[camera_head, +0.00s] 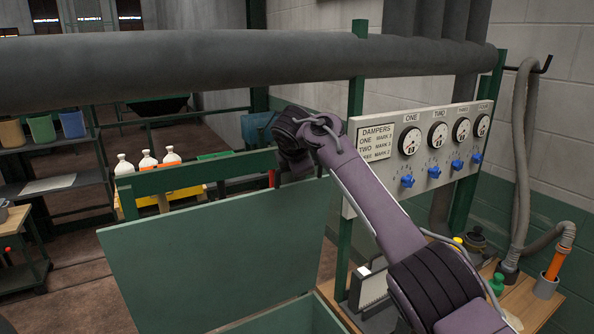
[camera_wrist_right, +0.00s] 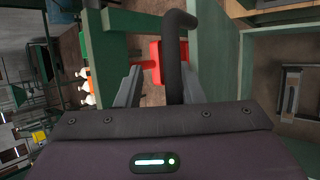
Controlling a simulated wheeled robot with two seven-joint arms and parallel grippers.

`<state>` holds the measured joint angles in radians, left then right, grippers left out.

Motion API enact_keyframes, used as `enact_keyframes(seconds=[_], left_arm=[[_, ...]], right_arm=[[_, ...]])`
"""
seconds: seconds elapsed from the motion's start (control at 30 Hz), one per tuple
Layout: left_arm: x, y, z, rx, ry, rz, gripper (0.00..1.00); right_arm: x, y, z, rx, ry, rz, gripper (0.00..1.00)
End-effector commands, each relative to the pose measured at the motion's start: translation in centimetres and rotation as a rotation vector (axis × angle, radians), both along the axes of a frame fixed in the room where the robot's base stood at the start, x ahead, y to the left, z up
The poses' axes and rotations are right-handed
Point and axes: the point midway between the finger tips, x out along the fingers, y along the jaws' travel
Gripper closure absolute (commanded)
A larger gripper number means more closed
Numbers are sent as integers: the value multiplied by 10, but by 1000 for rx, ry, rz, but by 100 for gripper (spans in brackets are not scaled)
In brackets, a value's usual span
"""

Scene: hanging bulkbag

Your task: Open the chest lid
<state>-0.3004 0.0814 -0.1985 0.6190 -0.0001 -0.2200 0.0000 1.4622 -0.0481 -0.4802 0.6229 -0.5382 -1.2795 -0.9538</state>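The chest lid (camera_head: 215,250) is a flat green panel, raised and standing steeply at the lower middle of the head view. The green chest body (camera_head: 300,316) shows below it at the bottom edge. My right arm reaches in from the lower right, and its dark wrist is near the lid's upper right corner. Its fingertips do not show there. In the right wrist view, my right gripper (camera_wrist_right: 160,90) has its two fingers apart. A dark curved bar (camera_wrist_right: 174,60) lies between them, close to the right finger; I cannot tell whether they touch. My left gripper is not in view.
A thick grey pipe (camera_head: 180,70) crosses above. A damper panel with gauges (camera_head: 425,150) stands right of my arm. A wooden bench (camera_head: 540,305) with a hose is at lower right.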

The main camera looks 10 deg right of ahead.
Motion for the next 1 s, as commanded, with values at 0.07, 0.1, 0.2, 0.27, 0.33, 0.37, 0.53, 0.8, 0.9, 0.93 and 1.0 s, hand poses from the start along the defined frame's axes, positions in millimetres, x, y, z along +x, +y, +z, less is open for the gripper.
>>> enact_keyframes(seconds=[0.07,0.1,0.2,0.27,0.33,0.37,0.53,0.8,0.9,0.93,1.0], left_arm=[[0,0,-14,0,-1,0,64],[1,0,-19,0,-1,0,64],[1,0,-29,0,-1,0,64],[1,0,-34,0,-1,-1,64],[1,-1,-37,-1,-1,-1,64],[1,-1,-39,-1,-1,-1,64],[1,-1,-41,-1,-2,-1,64],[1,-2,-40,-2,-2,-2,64],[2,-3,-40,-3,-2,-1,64],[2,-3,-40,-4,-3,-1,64],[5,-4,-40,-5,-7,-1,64]], right_arm=[[-8,2,4,2,-6,2,66],[-13,2,9,2,-8,1,66],[-26,5,22,2,-6,2,66],[-33,6,29,1,-6,0,66],[-40,8,37,1,-5,1,66],[-43,8,39,1,-3,0,66],[-50,8,48,0,-2,-1,66],[-50,8,49,-1,-2,-2,72],[-50,8,48,1,-1,-2,85],[-50,8,47,1,-1,-3,89],[-50,8,45,4,0,-5,98]])
